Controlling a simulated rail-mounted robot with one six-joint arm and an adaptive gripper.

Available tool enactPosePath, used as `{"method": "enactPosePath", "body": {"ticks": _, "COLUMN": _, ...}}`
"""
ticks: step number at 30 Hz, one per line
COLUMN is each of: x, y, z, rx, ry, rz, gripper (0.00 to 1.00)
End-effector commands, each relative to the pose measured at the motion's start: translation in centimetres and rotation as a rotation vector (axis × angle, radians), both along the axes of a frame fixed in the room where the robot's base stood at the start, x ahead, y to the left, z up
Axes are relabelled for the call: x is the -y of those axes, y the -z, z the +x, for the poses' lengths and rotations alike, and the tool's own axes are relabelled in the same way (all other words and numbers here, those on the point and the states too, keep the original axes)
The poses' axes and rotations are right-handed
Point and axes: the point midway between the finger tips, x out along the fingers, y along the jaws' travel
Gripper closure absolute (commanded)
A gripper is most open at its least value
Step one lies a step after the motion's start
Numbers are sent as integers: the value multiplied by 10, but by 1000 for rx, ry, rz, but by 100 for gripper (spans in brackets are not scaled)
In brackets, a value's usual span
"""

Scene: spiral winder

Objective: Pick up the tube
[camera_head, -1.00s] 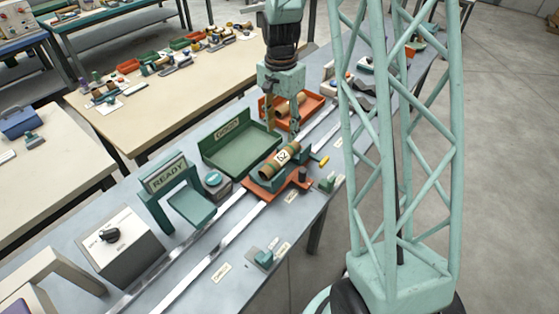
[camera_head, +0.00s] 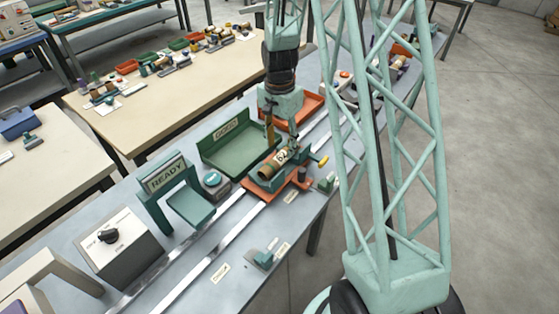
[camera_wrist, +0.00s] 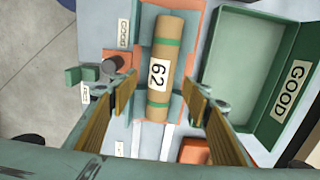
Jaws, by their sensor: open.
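The tube (camera_head: 279,161) is brown cardboard with green bands and a white label reading 62. It lies in a teal cradle on an orange base (camera_head: 268,190). In the wrist view the tube (camera_wrist: 174,45) runs nearly upright in the picture, between and beyond the fingers. My gripper (camera_head: 281,143) is just above the tube in the head view. In the wrist view my gripper (camera_wrist: 166,106) is open, one finger on each side of the tube's line, with visible gaps. Contact with the tube cannot be seen.
A green tray (camera_head: 240,148) marked GOOD stands just left of the cradle; it also shows in the wrist view (camera_wrist: 262,20). An orange tray (camera_head: 311,103) lies behind my gripper. A teal READY stand (camera_head: 168,178) and a dial box (camera_head: 118,245) are at left. Metal rails (camera_head: 205,262) cross the bench.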

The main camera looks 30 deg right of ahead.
Motion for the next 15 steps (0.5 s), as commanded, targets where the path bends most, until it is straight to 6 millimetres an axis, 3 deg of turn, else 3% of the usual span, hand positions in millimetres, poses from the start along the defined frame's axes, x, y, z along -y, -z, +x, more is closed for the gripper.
{"method": "enactPosePath", "body": {"ticks": 6, "x": 0, "y": 11, "z": 0, "rx": 0, "ry": 0, "rz": 0, "gripper": 56}}
{"method": "enactPosePath", "body": {"ticks": 15, "x": 0, "y": 11, "z": 0, "rx": 0, "ry": 0, "rz": 0, "gripper": 56}}
